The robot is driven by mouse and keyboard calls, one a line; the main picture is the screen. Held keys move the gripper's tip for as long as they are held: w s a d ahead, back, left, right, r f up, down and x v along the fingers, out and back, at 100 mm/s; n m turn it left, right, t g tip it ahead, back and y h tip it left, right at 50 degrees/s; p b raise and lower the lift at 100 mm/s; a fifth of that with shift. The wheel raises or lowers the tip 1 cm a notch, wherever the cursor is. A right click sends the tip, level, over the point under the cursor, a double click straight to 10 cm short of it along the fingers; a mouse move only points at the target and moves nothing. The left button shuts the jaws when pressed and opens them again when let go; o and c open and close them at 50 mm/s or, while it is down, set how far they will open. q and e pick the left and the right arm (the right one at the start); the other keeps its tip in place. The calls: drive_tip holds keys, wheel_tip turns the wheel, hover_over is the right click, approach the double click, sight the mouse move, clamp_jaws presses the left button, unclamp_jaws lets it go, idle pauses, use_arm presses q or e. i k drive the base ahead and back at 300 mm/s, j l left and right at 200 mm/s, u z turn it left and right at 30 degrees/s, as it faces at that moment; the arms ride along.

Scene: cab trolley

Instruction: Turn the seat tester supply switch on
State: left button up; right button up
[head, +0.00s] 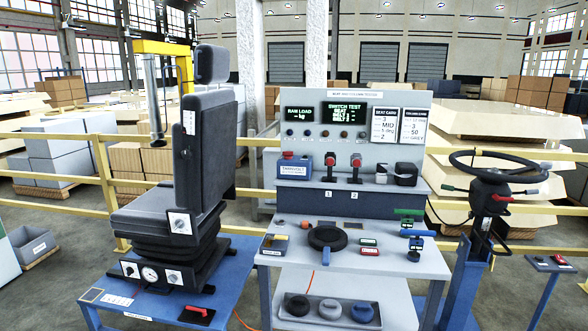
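The grey seat tester panel (355,104) stands upright at the back of the bench. Its title strip is too small to read surely. Two lit dark displays show green text, a load display (303,113) and a switch test display (344,113). A blue-grey box (294,170) with a small red part (288,154) on top sits at the panel's lower left. Two red-topped devices (330,160) (356,161) stand beside it. I cannot tell which part is the supply switch or its position. Neither gripper is in view.
A black seat (203,150) stands on a blue trolley (95,300) at left. A red handle (200,311) lies at its front. A black ring-shaped part (327,238) rests on the bench. A steering wheel stand (490,195) is at right. Yellow rails (60,134) run behind.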

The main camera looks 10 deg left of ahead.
sight(288, 156)
drive_tip(key=i+z, duration=0.15)
drive_tip(key=i, duration=0.35)
drive_tip(key=i+j+z, duration=0.15)
drive_tip(key=i, duration=0.3)
drive_tip(key=i+j+z, duration=0.15)
drive_tip(key=i, duration=0.35)
drive_tip(key=j, duration=0.1)
